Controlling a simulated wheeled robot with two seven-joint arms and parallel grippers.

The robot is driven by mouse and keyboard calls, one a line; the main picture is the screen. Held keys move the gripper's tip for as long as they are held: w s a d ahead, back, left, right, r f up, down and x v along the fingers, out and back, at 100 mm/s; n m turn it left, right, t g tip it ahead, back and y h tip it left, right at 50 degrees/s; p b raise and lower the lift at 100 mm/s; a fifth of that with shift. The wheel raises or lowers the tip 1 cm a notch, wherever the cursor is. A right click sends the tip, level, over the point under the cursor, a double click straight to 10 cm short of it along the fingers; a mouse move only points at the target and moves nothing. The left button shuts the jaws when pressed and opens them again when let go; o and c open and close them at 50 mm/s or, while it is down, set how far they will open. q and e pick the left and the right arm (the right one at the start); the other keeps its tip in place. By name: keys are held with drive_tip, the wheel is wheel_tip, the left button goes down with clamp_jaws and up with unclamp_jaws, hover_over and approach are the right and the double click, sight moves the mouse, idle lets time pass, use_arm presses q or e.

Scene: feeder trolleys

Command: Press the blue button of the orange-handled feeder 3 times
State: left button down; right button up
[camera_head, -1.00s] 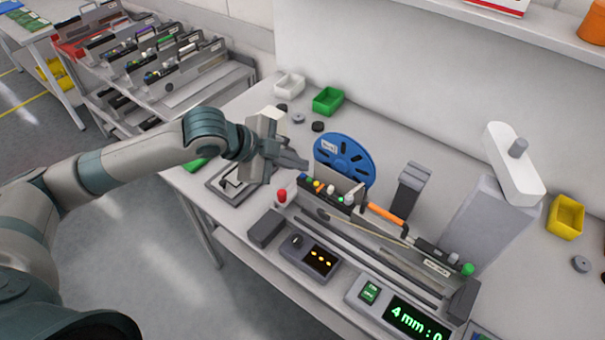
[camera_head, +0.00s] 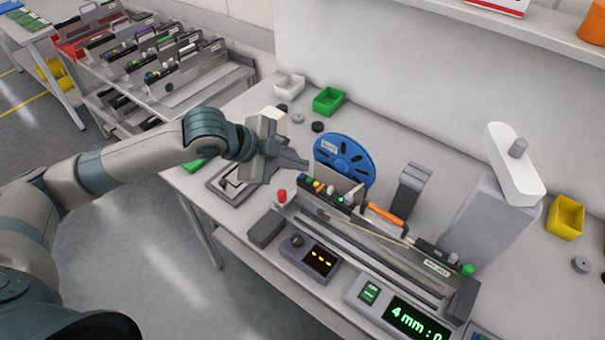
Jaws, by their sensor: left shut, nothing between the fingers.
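The orange-handled feeder lies in a long grey fixture (camera_head: 375,262) on the bench, with its orange handle (camera_head: 385,214) on top. A row of small coloured buttons sits at its left end, below a blue reel (camera_head: 345,158). My left gripper (camera_head: 302,164) is shut and empty, pointing right just above and left of this row. A small gap seems to lie between its tips and the blue button; exact contact cannot be told. My right gripper is not in view.
A red-topped post (camera_head: 281,196) stands left of the buttons. A small box with a yellow display (camera_head: 318,258) and a green-lit counter (camera_head: 415,322) are in front. A white-topped grey machine (camera_head: 490,215) stands at right. Green (camera_head: 328,100) and yellow bins (camera_head: 566,217) are behind.

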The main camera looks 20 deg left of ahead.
use_arm(q)
drive_tip(key=shift+f, duration=0.15)
idle(0.5)
drive_tip(key=shift+f, duration=0.25)
drive_tip(key=shift+f, duration=0.3)
idle(0.7)
drive_tip(key=shift+r, duration=0.1)
drive_tip(key=shift+r+p, duration=0.65)
drive_tip(key=shift+p, duration=0.4)
wheel_tip(320, 180, up, 5)
drive_tip(key=p, duration=0.5)
